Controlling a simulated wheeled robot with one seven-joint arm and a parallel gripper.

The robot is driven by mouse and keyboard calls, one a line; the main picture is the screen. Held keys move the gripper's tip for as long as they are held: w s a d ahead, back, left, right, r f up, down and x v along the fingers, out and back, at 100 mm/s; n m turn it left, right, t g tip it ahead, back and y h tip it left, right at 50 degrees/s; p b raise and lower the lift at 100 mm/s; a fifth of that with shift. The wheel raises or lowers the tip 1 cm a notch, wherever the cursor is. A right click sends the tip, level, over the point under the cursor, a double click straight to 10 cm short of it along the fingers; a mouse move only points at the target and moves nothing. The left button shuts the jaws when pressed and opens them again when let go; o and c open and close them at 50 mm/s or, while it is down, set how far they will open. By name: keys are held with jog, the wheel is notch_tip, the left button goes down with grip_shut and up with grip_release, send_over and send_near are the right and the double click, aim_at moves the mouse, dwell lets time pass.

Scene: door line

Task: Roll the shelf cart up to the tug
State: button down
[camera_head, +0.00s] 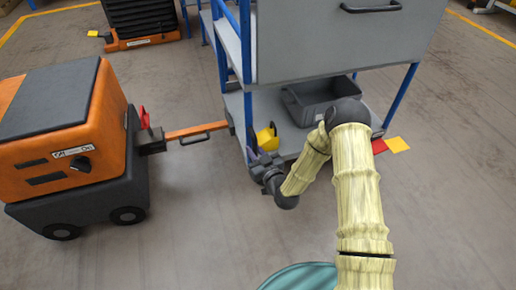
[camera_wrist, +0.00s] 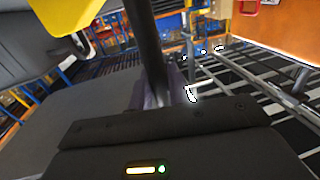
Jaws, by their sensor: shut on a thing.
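The shelf cart (camera_head: 350,45) has blue posts and grey panels. An orange drawbar (camera_head: 197,130) with a dark handle reaches left from its lower deck. The orange and dark grey tug (camera_head: 75,150) stands at the left, with a dark hitch (camera_head: 151,139) and a red lever (camera_head: 143,117). The drawbar's left end is at the hitch; I cannot tell whether they are coupled. My gripper (camera_head: 256,160) is low at the cart's near left corner. In the wrist view, its purplish fingers (camera_wrist: 160,92) are shut around a dark bar (camera_wrist: 146,45). The bar's lower end is hidden.
A grey bin (camera_head: 318,98) and a yellow object (camera_head: 267,138) are on the cart's lower deck. A dark and orange machine (camera_head: 140,22) stands behind. The floor in front is clear.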

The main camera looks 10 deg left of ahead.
jog(key=shift+s+a, duration=0.3)
jog(key=shift+a, duration=0.2)
jog(key=shift+s+a, duration=0.25)
jog(key=shift+a, duration=0.25)
jog(key=c, duration=1.4)
grip_release()
jog(key=shift+d, duration=0.15)
jog(key=shift+w+d, duration=0.1)
jog(key=shift+d, duration=0.1)
jog(key=p+v, duration=0.6)
jog(key=v, duration=1.1)
jog(key=shift+d, duration=0.15)
